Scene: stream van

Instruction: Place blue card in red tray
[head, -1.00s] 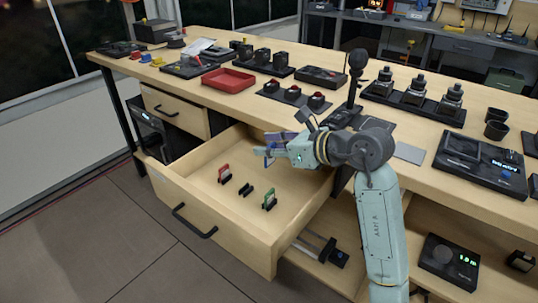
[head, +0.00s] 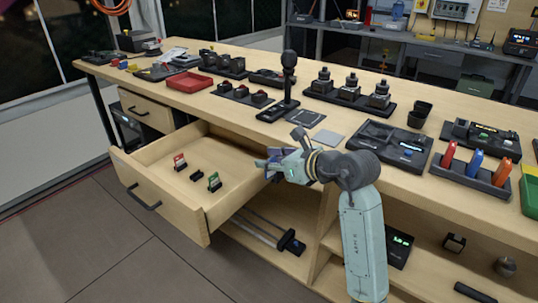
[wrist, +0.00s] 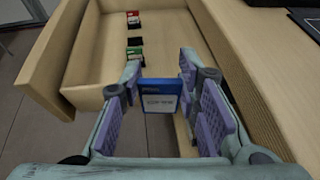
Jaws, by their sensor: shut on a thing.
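My gripper (wrist: 164,100) is shut on the blue card (wrist: 160,97), which stands between its purple-padded fingers in the wrist view. In the head view my gripper (head: 270,164) is at the right side of the open drawer, near the bench's front edge; the card is hard to make out there. The red tray (head: 189,82) lies on the bench top at the back left, away from my gripper, and looks empty.
The open wooden drawer (head: 150,188) holds a red card (head: 180,161), a green card (head: 214,181) and an empty black holder (head: 196,174).

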